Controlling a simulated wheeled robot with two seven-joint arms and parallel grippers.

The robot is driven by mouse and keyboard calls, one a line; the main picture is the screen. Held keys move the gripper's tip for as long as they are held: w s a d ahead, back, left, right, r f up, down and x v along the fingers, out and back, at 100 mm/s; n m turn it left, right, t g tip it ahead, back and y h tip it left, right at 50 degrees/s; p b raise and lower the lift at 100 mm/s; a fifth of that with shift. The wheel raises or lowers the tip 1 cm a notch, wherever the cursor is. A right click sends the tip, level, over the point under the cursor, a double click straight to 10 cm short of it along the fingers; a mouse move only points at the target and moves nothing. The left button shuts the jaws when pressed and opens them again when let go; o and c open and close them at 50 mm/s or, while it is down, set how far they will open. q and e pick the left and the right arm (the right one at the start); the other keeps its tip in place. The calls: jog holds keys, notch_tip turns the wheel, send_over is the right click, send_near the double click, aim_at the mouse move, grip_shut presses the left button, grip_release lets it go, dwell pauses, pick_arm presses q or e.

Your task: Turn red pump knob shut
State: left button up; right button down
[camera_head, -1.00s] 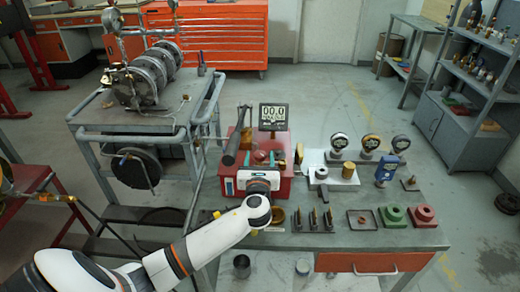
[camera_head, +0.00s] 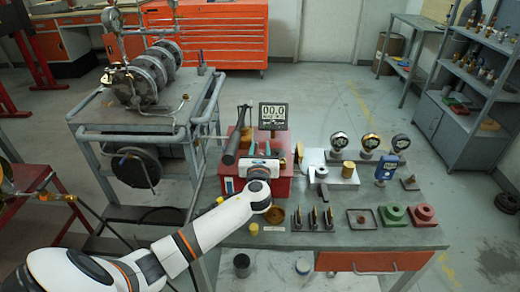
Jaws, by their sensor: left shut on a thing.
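The red pump (camera_head: 285,188) is a red box on the workbench, with a black handle (camera_head: 236,140) standing at its left and a digital gauge reading 00.0 (camera_head: 273,116) behind it. My left gripper (camera_head: 264,151) is over the top of the pump, reaching in from the front. Its fingers are shut on the red knob, which is mostly hidden behind the gripper body. My right gripper is not in view.
Green (camera_head: 393,215) and red (camera_head: 423,214) blocks and small fittings line the bench front (camera_head: 345,238). A grey cart (camera_head: 125,124) with flanged piping stands at left.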

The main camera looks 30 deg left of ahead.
pick_arm(q)
jog(key=shift+m+t+h, duration=0.3)
jog(key=shift+h, duration=0.1)
jog(key=shift+h+p, duration=0.3)
jog(key=shift+d+m+t+h, duration=0.1)
jog(key=shift+m+t+h, duration=0.5)
jog(key=shift+m+h, duration=0.35)
jog(key=shift+w+d+m+t+h, duration=0.1)
jog(key=shift+m+t+h, duration=0.2)
jog(key=shift+m+h, duration=0.7)
jog(key=shift+d+f+m+h+b, duration=0.15)
jog(key=shift+h+b, duration=0.1)
jog(key=shift+h, duration=0.2)
jog(key=shift+a+m+h+b, duration=0.1)
jog(key=shift+h+b, duration=0.1)
jog(key=shift+h, duration=0.2)
jog(key=m+h+b, duration=0.1)
jog(key=h+b, duration=0.1)
jog(key=h, duration=0.1)
jog(key=m+h+b, duration=0.1)
jog(key=shift+d+f+m, duration=0.1)
jog(key=shift+d+m, duration=0.2)
jog(key=shift+d+r+m+h+b, duration=0.15)
jog(key=shift+m+h+b, duration=0.25)
jog(key=shift+h+b, duration=0.3)
jog(key=shift+r+m+h+b, duration=0.1)
jog(key=shift+m+h+b, duration=0.3)
jog(key=shift+h+b, duration=0.3)
